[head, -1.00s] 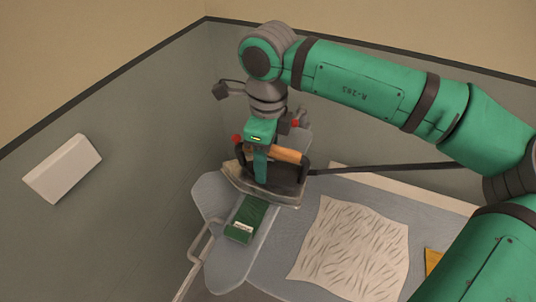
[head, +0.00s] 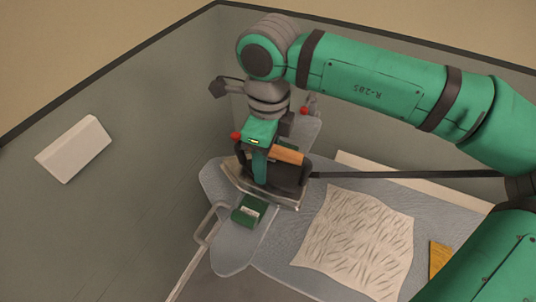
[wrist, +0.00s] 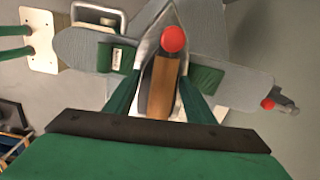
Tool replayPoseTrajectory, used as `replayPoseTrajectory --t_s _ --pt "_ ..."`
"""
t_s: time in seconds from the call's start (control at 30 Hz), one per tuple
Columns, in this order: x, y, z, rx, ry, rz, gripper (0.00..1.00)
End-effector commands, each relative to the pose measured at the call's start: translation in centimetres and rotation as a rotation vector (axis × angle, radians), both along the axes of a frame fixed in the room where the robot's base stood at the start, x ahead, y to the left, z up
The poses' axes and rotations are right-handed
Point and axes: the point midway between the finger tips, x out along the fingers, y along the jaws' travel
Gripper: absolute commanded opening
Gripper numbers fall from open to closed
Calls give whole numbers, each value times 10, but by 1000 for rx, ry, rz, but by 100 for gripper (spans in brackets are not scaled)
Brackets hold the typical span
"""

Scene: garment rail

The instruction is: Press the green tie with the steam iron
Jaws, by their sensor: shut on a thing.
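My gripper (head: 261,165) is shut on the wooden handle of the steam iron (head: 288,190). The iron has a dark body and a pale metal soleplate, and its plate is down over the green tie (head: 249,211). In the head view only a short piece of the tie with a white label shows in front of the iron. The wrist view shows the tie (wrist: 207,79) on both sides of the iron (wrist: 150,42), with its middle hidden under the plate. The tie lies along the narrow grey ironing board (head: 233,248).
A larger grey surface (head: 300,210) adjoins the board at right. A pale cloth with dark marks (head: 355,240) lies on it, with a yellow item (head: 439,262) farther right. A white box (head: 73,150) is on the left wall.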

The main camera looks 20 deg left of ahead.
Motion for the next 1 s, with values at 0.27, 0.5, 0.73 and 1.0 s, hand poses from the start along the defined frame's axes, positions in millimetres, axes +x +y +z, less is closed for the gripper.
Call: replayPoseTrajectory --t_s 0.27,0.5,0.73,1.0 --pt "-18 0 -1 -2 6 3 29" --pt "-33 1 1 0 5 3 29" --pt "-33 1 1 0 3 0 29" --pt "-18 1 1 1 2 -1 29"
